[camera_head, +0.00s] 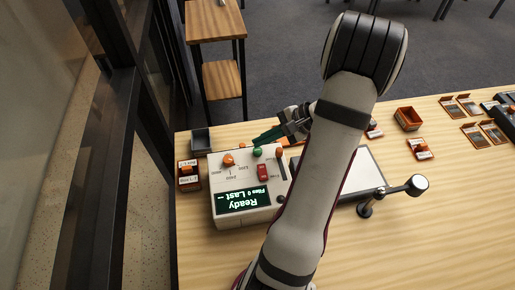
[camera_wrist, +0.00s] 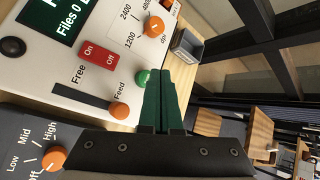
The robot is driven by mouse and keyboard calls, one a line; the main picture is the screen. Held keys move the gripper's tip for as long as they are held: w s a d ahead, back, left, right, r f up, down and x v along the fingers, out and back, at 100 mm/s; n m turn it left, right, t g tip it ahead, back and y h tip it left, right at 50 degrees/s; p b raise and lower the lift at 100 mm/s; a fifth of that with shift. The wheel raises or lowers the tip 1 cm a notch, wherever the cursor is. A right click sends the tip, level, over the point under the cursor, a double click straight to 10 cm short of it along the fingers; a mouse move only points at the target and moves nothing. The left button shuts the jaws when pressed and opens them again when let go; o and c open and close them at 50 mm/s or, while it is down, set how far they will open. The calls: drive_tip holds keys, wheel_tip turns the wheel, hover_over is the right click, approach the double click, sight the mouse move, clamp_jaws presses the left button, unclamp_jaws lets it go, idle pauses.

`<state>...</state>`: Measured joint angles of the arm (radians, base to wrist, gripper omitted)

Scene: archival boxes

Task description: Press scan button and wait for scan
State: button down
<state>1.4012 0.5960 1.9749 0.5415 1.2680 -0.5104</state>
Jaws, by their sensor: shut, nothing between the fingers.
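The white scanner control box (camera_head: 240,205) stands on the wooden table, its display (camera_head: 243,199) reading Ready, Files 0 and Last with dashes. A round green button (camera_head: 257,152) is on its far edge; it also shows in the wrist view (camera_wrist: 141,77). My gripper (camera_head: 257,141) has green fingers shut together and empty. In the wrist view the fingertips (camera_wrist: 160,71) appear just right of the green button; I cannot tell whether they touch it. No scan label is readable on the button.
Near the button are a red switch (camera_head: 263,173) and orange knobs (camera_head: 228,160). A flat white panel (camera_head: 366,172) and a small stand with a round head (camera_head: 417,185) are right of the box. A grey bin (camera_head: 201,141) stands behind left.

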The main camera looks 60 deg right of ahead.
sight(262, 149)
idle(0.8)
drive_tip(key=shift+f, duration=0.4)
drive_tip(key=shift+f, duration=0.45)
idle(0.7)
drive_tip(key=shift+r, duration=0.85)
drive_tip(key=shift+r, duration=2.45)
idle(1.7)
